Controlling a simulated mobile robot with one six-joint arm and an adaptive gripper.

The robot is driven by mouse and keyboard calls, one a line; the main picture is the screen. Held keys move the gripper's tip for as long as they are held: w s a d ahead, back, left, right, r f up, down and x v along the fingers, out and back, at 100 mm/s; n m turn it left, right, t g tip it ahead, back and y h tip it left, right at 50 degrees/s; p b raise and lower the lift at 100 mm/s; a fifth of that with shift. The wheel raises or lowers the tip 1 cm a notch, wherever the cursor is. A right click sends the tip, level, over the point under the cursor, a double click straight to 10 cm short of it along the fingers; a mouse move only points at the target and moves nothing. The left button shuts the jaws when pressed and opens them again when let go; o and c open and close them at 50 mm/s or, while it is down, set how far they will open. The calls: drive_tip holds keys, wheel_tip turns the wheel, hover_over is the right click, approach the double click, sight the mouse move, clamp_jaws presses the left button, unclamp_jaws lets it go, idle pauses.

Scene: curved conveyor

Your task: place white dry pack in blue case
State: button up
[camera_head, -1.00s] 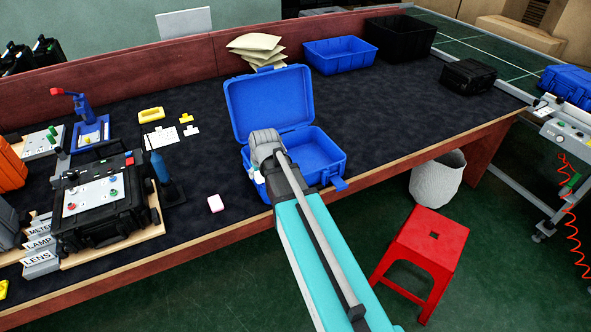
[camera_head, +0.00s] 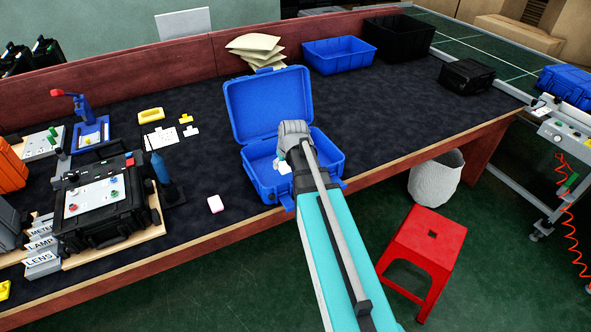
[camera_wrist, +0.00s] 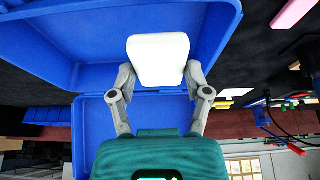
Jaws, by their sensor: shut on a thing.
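The blue case (camera_head: 262,104) stands open on the dark bench top, its lid tilted back. The white dry pack (camera_wrist: 158,60) is a small rounded white block held between the fingers of my gripper (camera_wrist: 160,78) in the wrist view. In the head view the pack (camera_head: 283,167) shows just left of my wrist, over the case's open bottom half. My gripper is shut on the pack. My arm hides the right part of the case's inside and most of the fingers. The blue case also fills much of the wrist view (camera_wrist: 90,45).
A pale pink block (camera_head: 215,204) lies left of the case. A black device box (camera_head: 105,205) and a blue bottle (camera_head: 160,166) stand further left. A blue bin (camera_head: 340,55) and a black bin (camera_head: 399,36) stand behind. A red stool (camera_head: 428,240) stands on the floor.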

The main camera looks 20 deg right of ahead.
drive_tip(key=w+d+f+b, duration=0.1)
drive_tip(key=w+f+b, duration=0.2)
drive_tip(key=w, duration=0.1)
drive_tip(key=w+d+f+b, duration=0.2)
drive_tip(key=w+f+b, duration=0.1)
drive_tip(key=w, duration=0.1)
drive_tip(key=w+d+f+b, duration=0.1)
drive_tip(key=w+f+b, duration=0.2)
drive_tip(key=w, duration=0.1)
drive_tip(key=shift+w+d, duration=0.2)
drive_tip(key=shift+d, duration=0.05)
drive_tip(key=shift+f, duration=0.1)
idle(0.4)
drive_tip(key=shift+w+d+f+b, duration=0.15)
drive_tip(key=shift+w+f+b, duration=0.25)
drive_tip(key=shift+f+b, duration=1.55)
drive_tip(key=shift+b, duration=0.1)
drive_tip(key=shift+f, duration=0.1)
